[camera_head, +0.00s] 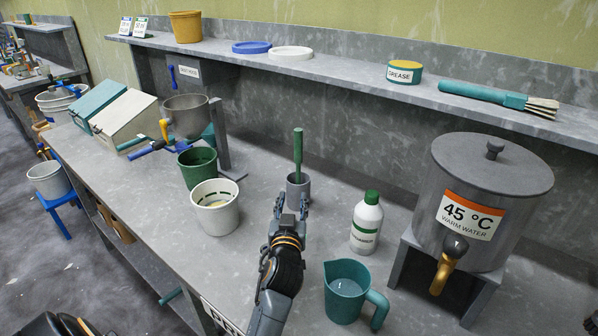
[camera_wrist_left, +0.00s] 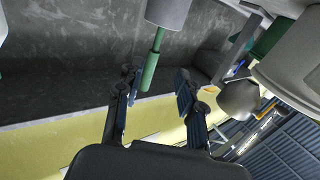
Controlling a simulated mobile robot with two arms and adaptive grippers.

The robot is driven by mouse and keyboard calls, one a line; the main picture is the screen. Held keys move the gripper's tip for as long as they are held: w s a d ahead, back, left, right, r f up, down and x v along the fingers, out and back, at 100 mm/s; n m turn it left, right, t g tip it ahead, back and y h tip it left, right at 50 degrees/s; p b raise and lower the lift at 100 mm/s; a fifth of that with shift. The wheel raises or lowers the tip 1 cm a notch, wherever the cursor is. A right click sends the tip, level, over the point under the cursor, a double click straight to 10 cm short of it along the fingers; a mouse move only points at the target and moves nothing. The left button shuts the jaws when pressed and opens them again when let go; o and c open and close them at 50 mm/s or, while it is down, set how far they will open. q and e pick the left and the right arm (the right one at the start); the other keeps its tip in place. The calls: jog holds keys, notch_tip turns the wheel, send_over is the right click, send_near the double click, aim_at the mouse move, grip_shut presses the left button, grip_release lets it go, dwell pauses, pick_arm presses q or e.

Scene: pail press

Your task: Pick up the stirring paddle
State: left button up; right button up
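The stirring paddle (camera_head: 298,153) is a green rod standing upright in a small grey holder (camera_head: 299,188) on the counter; its lower end is hidden inside. In the left wrist view, which is upside down, the green handle (camera_wrist_left: 152,62) hangs from the grey holder (camera_wrist_left: 168,12). My left gripper (camera_head: 291,207) is on the near side of the holder. Its fingers (camera_wrist_left: 156,82) are spread apart, with the handle's end showing between them in the wrist view. I see no grip on it, and cannot tell the exact depth gap. My right gripper is out of view.
A white pail (camera_head: 215,218) and a green pail (camera_head: 197,168) stand left of the holder. A white bottle (camera_head: 367,226), a teal jug (camera_head: 343,300) and a warm water tank (camera_head: 485,190) stand right. A shelf (camera_head: 340,72) runs behind, above the counter (camera_head: 165,215).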

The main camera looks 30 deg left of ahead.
aim_at(298, 174)
pick_arm(q)
jog(key=x, duration=0.3)
jog(key=f+x, duration=0.1)
jog(key=x, duration=0.5)
jog(key=shift+w+a+f+p, duration=0.15)
jog(key=shift+w+f+p, duration=0.1)
jog(key=shift+f+p, duration=0.05)
jog(key=shift+w+a+r, duration=0.15)
jog(key=shift+w+a, duration=0.05)
jog(key=shift+w, duration=0.25)
jog(key=x, duration=0.3)
jog(key=shift+w+p, duration=0.3)
jog(key=shift+p, duration=0.1)
jog(key=shift+w+a, duration=0.25)
jog(key=shift+w, duration=0.2)
jog(key=shift+s, duration=0.1)
jog(key=shift+c, duration=1)
grip_shut()
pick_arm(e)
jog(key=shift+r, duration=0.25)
